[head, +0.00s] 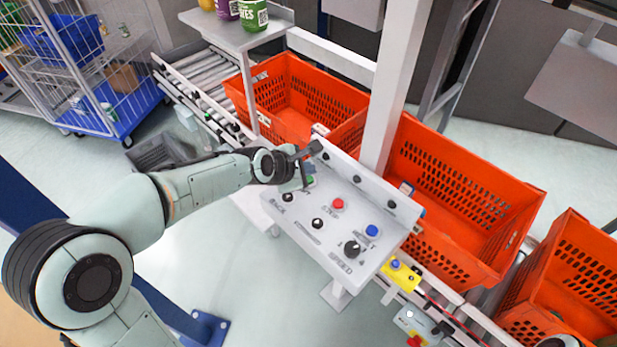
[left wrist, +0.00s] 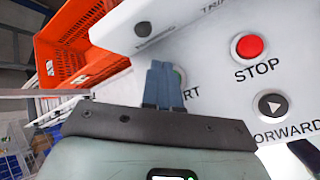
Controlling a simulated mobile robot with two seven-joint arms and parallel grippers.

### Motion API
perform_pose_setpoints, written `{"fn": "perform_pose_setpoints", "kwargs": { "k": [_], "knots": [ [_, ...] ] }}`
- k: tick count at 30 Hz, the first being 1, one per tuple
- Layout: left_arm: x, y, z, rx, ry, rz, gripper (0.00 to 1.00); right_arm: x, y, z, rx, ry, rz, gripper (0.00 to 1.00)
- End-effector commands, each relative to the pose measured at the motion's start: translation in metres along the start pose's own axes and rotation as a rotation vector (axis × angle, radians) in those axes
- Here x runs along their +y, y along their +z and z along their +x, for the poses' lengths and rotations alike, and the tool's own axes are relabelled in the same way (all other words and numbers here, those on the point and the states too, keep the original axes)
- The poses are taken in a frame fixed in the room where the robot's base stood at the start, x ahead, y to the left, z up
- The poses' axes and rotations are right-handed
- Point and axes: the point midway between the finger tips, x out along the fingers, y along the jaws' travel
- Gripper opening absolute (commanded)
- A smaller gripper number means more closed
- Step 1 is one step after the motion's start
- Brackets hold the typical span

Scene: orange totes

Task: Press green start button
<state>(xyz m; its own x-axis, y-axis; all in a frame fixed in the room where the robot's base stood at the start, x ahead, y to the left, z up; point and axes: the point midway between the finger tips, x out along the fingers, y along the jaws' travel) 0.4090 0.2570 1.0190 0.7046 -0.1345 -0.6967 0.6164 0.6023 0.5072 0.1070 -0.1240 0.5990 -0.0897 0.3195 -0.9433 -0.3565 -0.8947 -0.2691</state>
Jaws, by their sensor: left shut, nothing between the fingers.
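The green start button (head: 310,180) is on the upper left of a white sloping control panel (head: 300,239), partly hidden by my left gripper (head: 307,168). In the left wrist view the closed blue-grey fingers of my left gripper (left wrist: 163,66) lie over the button's place. The fingers are shut and empty. I cannot tell whether the tips touch the button. My right gripper is not in view.
The panel also has a red STOP button (head: 337,204), a blue button (head: 372,231) and a black SPEED knob (head: 352,248). Orange totes (head: 455,200) stand on the conveyor behind it. A grey post (head: 392,90) rises behind the panel. A wire cart (head: 90,60) stands at the upper left.

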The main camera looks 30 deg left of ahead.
Motion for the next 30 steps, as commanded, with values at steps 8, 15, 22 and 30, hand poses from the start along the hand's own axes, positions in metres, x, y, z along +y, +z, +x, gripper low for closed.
{"fn": "perform_pose_setpoints", "kwargs": {
  "k": [8, 15, 22, 30],
  "knots": [
    [-0.0033, -0.0032, 0.0042, 0.000, -0.001, -0.001, 0.00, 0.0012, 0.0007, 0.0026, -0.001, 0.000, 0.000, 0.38],
    [-0.0044, -0.0044, 0.0060, 0.000, 0.000, 0.000, 0.00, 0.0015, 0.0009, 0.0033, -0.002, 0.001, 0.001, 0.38],
    [-0.0046, -0.0045, 0.0062, 0.000, 0.000, 0.000, 0.00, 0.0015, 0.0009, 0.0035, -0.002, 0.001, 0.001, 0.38],
    [-0.0063, -0.0062, 0.0084, 0.000, -0.001, 0.000, 0.00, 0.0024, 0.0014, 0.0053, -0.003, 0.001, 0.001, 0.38]
  ]
}}
